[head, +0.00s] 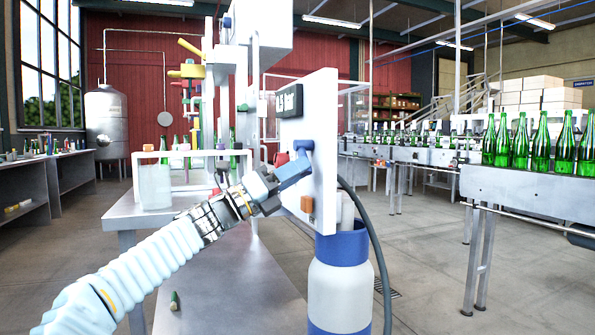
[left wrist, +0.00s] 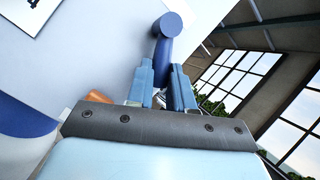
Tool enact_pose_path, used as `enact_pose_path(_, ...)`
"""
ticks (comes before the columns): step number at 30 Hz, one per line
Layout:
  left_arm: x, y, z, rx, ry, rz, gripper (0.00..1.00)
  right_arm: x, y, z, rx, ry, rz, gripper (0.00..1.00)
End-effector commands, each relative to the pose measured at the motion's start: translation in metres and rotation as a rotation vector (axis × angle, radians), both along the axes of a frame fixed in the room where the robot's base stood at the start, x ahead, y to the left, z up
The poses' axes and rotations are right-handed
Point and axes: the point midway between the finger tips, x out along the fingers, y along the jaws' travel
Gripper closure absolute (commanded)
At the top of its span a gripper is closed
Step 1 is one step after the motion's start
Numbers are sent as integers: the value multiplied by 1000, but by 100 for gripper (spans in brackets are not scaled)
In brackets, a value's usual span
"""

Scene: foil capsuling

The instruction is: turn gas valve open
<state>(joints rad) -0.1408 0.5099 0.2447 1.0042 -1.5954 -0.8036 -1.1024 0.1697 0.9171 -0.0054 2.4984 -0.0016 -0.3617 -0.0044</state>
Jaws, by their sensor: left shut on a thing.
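The gas valve is a dark blue lever (head: 303,147) on a white upright panel (head: 318,190). From its round pivot it slants down and left in the head view. My left gripper (head: 280,183) is at the lever's lower end and shut on it. In the left wrist view the lever (left wrist: 164,52) runs down from its pivot between the two blue fingers of the gripper (left wrist: 161,85). The end of the lever is hidden between the fingers. My right gripper is not in view.
An orange button (head: 307,205) sits low on the panel, with a dark display (head: 289,101) above. A blue and white gas bottle (head: 340,290) and a dark hose stand below. A steel bench (head: 230,290) lies under my arm. Green bottles (head: 540,145) line a conveyor at right.

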Motion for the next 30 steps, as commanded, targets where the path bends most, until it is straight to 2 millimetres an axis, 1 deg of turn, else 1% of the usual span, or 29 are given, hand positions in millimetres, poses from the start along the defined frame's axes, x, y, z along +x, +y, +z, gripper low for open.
enact_pose_path(6,12,4,-3,81,-183,-1,100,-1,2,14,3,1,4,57)
enact_pose_path(15,23,8,-5,170,-397,-2,100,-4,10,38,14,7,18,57)
enact_pose_path(21,28,11,-6,208,-490,-1,100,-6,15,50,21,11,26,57)
enact_pose_path(30,31,12,-8,230,-549,-1,100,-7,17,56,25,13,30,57)
